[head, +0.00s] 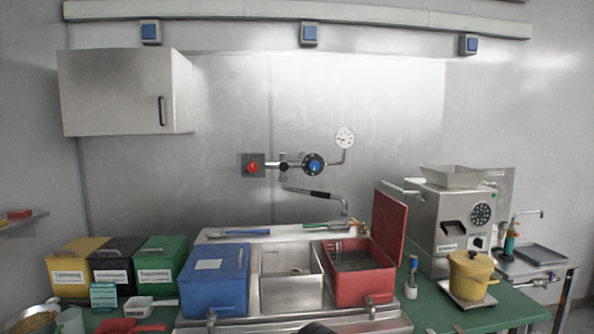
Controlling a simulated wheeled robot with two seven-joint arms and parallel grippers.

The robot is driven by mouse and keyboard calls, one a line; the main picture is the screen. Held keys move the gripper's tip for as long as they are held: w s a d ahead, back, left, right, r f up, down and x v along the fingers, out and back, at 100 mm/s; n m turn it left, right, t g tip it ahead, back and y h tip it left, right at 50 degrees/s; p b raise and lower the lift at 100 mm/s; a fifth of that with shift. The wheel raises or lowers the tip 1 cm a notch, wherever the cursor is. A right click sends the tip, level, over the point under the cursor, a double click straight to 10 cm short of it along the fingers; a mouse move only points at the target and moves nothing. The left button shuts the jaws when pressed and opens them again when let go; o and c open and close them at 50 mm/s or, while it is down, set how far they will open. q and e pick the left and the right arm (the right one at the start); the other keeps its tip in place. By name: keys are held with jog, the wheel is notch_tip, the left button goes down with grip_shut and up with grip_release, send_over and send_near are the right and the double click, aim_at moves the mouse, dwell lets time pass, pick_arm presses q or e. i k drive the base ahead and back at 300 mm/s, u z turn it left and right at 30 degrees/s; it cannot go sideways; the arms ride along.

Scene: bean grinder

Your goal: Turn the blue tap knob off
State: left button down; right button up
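The blue tap knob (315,167) is a round blue-faced knob with a dark rim, mounted on the pipework on the metal back wall. A red knob (252,168) on a dark square plate is to its left, joined to it by a short pipe. A round white gauge (344,138) is up and to its right. A bent spout pipe with a black grip (318,194) hangs below it and ends above the sink area. Whether water flows is too small to tell. Neither of my grippers shows in the head view.
Blue box (215,280), steel basin (290,292) and red basin (358,284) with a raised red lid (390,226) stand below the knob. The grinder (460,222) and yellow pot (470,274) are at right. The wall cabinet (115,92) hangs left. The space before the knob looks clear.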

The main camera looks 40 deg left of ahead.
aim_at(314, 165)
jog(key=u, duration=1.65)
